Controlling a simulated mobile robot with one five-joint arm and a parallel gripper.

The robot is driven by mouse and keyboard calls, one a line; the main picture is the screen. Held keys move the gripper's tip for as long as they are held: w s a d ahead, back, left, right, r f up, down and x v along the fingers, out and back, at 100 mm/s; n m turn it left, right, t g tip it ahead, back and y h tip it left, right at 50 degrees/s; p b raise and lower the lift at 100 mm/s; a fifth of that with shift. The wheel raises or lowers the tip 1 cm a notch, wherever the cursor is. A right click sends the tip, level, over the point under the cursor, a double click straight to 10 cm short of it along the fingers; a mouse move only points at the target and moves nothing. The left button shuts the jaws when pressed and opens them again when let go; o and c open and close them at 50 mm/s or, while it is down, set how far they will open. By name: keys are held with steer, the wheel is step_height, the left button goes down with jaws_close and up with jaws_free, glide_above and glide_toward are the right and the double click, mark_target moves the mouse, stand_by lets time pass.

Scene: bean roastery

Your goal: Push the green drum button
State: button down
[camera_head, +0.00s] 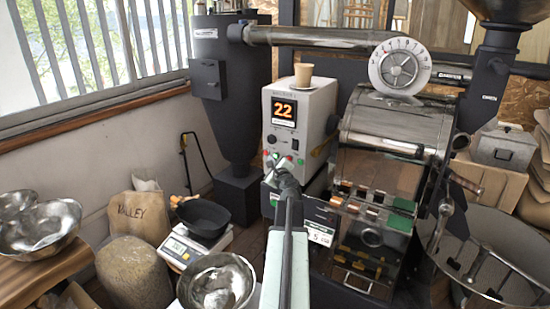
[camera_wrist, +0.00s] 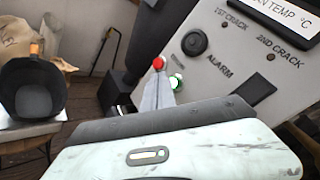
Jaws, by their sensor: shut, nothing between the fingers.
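A grey control box (camera_head: 306,105) with an orange "22" display stands in the middle of the head view. In the wrist view a green button (camera_wrist: 177,81) glows low on its panel, with a red button (camera_wrist: 159,63) up and left of it. Any drum label is unreadable. My gripper (camera_head: 271,160) is shut and empty in front of the lower panel. In the wrist view its pale fingers (camera_wrist: 160,82) overlap the edge of the green button, with the tip just below the red one. I cannot tell whether they touch either button.
A paper cup (camera_head: 303,76) stands on the control box. The roaster drum (camera_head: 395,130) is close on the right. A black pan (camera_head: 203,218) on a scale and a steel bowl (camera_head: 218,284) are at the lower left. A black knob (camera_wrist: 194,42) is above the buttons.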

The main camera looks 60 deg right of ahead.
steer(key=a, duration=0.5)
stand_by(0.3)
stand_by(0.6)
